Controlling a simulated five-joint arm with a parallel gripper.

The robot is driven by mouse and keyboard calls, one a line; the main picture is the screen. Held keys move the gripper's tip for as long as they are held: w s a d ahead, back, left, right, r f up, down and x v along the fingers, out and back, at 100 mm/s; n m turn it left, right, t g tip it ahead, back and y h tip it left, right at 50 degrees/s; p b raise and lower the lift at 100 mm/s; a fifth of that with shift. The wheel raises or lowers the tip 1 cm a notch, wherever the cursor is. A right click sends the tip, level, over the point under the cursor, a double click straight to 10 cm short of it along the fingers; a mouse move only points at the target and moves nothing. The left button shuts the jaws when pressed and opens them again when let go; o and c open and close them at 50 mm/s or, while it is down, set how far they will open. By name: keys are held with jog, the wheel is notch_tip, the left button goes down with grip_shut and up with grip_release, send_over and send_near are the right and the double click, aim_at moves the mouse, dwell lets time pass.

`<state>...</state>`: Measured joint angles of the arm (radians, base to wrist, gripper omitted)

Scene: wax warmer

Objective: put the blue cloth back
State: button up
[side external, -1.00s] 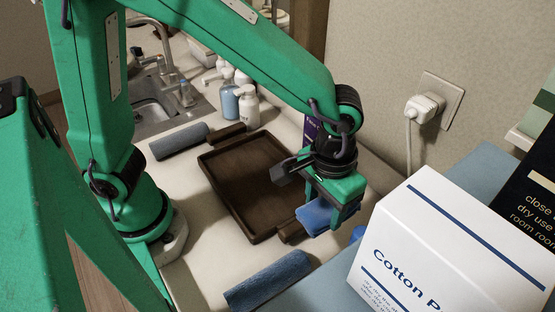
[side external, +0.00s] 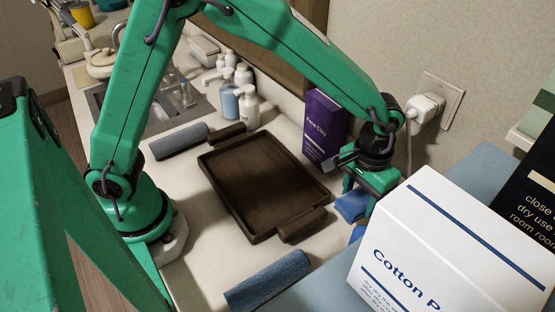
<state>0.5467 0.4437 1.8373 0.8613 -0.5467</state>
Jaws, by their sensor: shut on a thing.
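The blue cloth (side external: 352,205) is a bright blue folded piece. It is at the right, beyond the tray's right end. My gripper (side external: 364,194) is shut on it and points down. The white carton in front hides part of the gripper and what lies under the cloth. I cannot tell whether the cloth touches anything below. Another bit of bright blue (side external: 357,233) shows just below it, at the carton's edge.
A brown wooden tray (side external: 262,180) lies empty on the counter. A grey-blue rolled towel (side external: 268,281) lies in front, another (side external: 180,141) behind left. A purple box (side external: 323,127) stands by the wall. A white cotton carton (side external: 452,250) stands close at right.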

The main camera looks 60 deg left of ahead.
jog(key=shift+f, duration=1)
notch_tip(320, 180, down, 4)
jog(key=shift+r, duration=0.2)
jog(key=shift+w+f, duration=0.2)
jog(key=shift+f, duration=0.4)
jog(key=shift+f, duration=0.1)
jog(key=o, duration=0.9)
